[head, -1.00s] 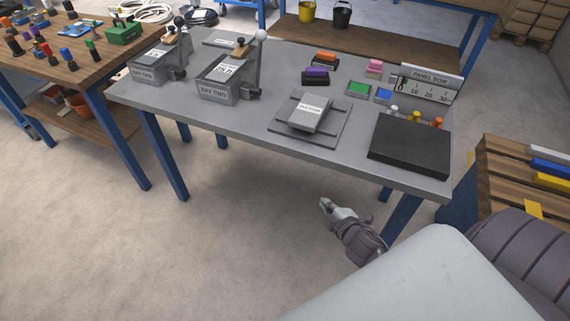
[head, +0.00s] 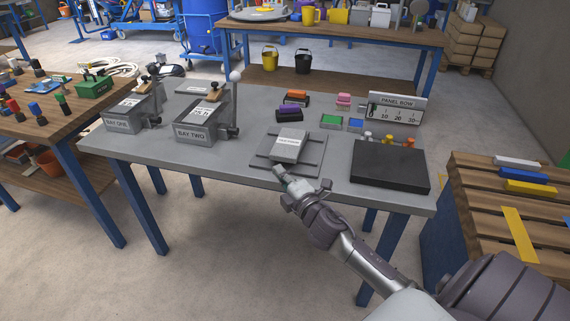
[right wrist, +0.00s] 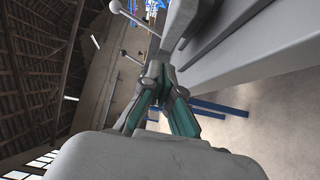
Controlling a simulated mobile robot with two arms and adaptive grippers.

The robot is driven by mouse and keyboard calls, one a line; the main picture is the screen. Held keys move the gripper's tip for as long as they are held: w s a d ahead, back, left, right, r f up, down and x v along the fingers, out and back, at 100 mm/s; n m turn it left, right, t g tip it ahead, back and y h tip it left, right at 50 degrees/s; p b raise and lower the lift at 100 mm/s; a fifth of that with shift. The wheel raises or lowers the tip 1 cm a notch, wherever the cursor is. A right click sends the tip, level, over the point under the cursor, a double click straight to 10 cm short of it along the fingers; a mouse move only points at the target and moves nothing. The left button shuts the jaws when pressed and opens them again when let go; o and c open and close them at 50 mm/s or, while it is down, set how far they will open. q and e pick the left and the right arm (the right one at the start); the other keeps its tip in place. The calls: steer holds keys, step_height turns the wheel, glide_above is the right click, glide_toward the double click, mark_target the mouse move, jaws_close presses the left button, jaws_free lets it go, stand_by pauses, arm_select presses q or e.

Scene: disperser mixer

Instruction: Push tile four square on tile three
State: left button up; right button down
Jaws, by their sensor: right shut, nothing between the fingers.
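A small stack of grey tiles (head: 288,145) with a white label on top sits on a flat grey base plate (head: 259,161) near the front of the grey table. The label is too small to read surely. The top tile looks slightly turned against the plate; its exact offset from the tile beneath is unclear. My right gripper (head: 279,174) is shut and empty, just in front of the stack at the plate's front edge. I cannot tell whether it touches. Its closed fingers (right wrist: 158,78) also show in the right wrist view, beside grey surfaces. My left gripper is out of view.
Bay one (head: 128,114) and bay two (head: 200,124) stand left of the plate. A black block (head: 389,166) lies to the right, with the panel row sign (head: 397,106) behind it. Orange and purple blocks (head: 290,114) lie behind the stack. Bare tabletop (head: 237,152) separates bay two from the plate.

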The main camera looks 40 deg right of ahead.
mark_target(289, 159)
steer(key=w+d, duration=0.2)
steer(key=shift+d, duration=0.35)
steer(key=shift+w+d, duration=0.1)
steer(key=shift+d, duration=0.05)
steer(key=w+d, duration=0.2)
steer(key=shift+w+d, duration=0.1)
steer(key=shift+d, duration=0.2)
steer(key=shift+a+f, duration=0.1)
